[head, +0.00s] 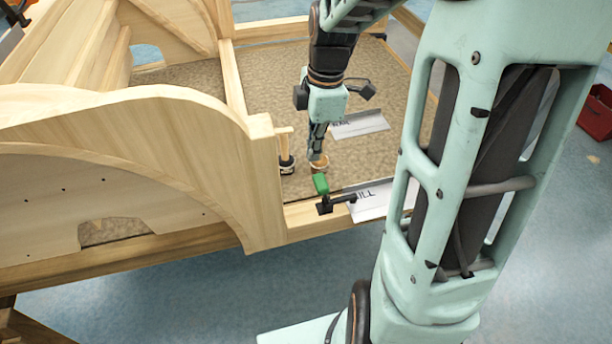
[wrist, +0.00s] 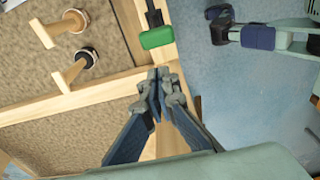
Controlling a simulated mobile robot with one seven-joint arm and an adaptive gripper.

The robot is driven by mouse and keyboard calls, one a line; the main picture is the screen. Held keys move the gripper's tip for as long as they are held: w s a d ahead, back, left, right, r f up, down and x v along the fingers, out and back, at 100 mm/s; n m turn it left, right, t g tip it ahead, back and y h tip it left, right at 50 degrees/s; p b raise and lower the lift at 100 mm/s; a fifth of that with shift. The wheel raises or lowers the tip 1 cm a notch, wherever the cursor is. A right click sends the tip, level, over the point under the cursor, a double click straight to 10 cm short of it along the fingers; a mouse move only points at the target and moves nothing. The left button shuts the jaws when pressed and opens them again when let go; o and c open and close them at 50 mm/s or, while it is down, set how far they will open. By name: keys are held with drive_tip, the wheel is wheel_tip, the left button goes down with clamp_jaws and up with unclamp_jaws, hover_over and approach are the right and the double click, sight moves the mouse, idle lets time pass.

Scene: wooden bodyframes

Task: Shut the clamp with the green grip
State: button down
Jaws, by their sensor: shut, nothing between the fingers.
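The clamp's green grip (head: 321,184) sticks up from its black base (head: 325,207) on the wooden rail, near the rail's corner. A dark arm of the clamp reaches right towards a metal plate. I cannot tell how far the clamp is closed. The green grip also shows at the top of the wrist view (wrist: 157,38), with part of its black lever above it. My gripper (wrist: 160,76) is shut and empty, its tips a short way from the grip in that view. In the head view my gripper (head: 318,148) is just behind and above the grip, pointing down.
A metal plate with lettering (head: 372,203) lies right of the clamp, and another (head: 360,125) farther back. Two wooden pegs with round ends (wrist: 62,28) (wrist: 75,70) stand near the gripper. A curved wooden side panel (head: 140,120) rises at left.

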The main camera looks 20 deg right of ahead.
wheel_tip(320, 180, down, 10)
drive_tip(key=shift+a, duration=0.45)
